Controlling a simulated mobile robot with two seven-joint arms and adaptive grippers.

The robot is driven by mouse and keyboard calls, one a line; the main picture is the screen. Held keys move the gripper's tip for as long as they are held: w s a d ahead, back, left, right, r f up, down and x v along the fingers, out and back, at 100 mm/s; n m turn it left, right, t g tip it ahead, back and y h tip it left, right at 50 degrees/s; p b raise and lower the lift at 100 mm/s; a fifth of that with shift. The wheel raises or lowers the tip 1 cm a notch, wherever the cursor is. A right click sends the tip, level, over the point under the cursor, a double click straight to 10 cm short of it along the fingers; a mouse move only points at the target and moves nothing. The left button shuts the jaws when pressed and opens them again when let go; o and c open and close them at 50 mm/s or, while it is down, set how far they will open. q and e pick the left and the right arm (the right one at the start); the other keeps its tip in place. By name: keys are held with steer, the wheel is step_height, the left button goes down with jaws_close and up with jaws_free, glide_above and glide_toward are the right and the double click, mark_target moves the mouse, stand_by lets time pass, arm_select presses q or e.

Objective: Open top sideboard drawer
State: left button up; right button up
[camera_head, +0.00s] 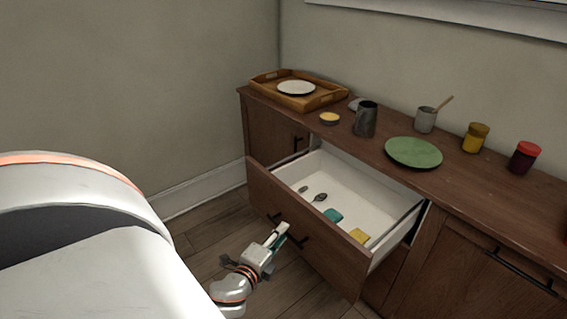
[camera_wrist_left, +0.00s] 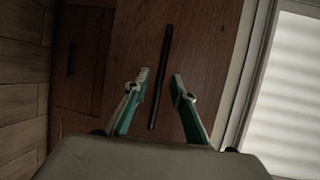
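The top sideboard drawer (camera_head: 308,238) is pulled well out, with its white inside showing. Its dark bar handle (camera_head: 296,239) is on the brown front and also shows in the left wrist view (camera_wrist_left: 162,75). My left gripper (camera_head: 279,234) is in front of the drawer front at the handle. In the left wrist view its two fingers (camera_wrist_left: 160,84) are apart, one to each side of the handle, with gaps visible. Whether the fingertips reach past the bar cannot be told. My right gripper is not in view.
On the sideboard top (camera_head: 460,190) stand a wooden tray with a plate, a dark mug (camera_head: 366,119), a green plate (camera_head: 413,152) and jars. Wooden floor is clear left of the drawer.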

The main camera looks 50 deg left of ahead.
arm_select(q)
steer(key=shift+v, duration=2.6)
